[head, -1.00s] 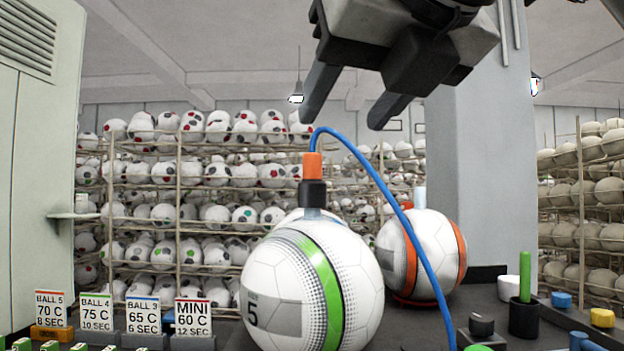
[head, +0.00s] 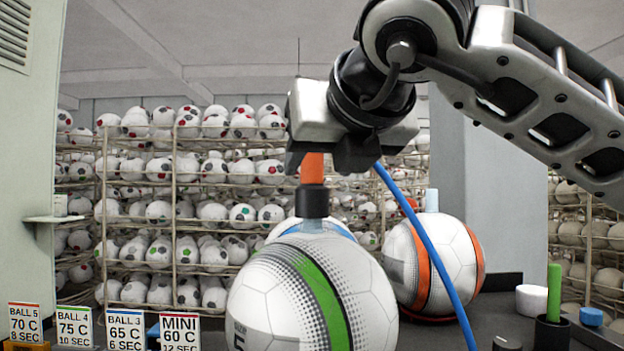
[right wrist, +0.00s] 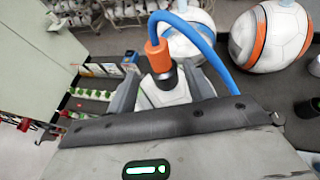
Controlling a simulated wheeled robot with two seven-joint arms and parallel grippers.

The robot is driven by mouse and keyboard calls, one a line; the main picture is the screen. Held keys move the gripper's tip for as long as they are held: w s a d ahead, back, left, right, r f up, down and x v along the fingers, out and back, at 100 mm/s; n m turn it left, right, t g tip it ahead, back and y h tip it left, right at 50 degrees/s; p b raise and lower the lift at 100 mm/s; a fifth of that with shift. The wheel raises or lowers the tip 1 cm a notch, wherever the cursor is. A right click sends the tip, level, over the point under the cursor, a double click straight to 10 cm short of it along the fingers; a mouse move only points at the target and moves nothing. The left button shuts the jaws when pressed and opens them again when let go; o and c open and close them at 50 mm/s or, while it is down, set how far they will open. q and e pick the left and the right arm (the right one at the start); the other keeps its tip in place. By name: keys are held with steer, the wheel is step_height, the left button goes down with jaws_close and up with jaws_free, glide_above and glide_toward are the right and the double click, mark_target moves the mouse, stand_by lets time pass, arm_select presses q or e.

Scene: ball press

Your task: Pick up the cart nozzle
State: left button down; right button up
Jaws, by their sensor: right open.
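The cart nozzle (head: 312,168) has an orange top, a black collar and a blue hose (head: 432,250). It stands upright on top of a white ball with a green stripe (head: 310,292). In the right wrist view the nozzle (right wrist: 158,52) appears between the fingers of my right gripper (right wrist: 161,72). My right gripper (head: 318,162) is open, at the nozzle's orange top in the head view. Its body hides part of the hose there, and I cannot tell whether a finger touches the nozzle. My left gripper is not in view.
A white ball with orange stripes (head: 435,262) stands behind to the right. A green stick (head: 554,290) rises from a black holder at the right. Number cards (head: 74,325) line the front left. Racks of balls (head: 180,210) fill the back.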

mark_target(315, 171)
steer(key=p+x, duration=0.1)
steer(key=x, duration=0.4)
steer(key=shift+w+p, duration=0.25)
steer(key=shift+p, duration=0.1)
steer(key=c, duration=1.1)
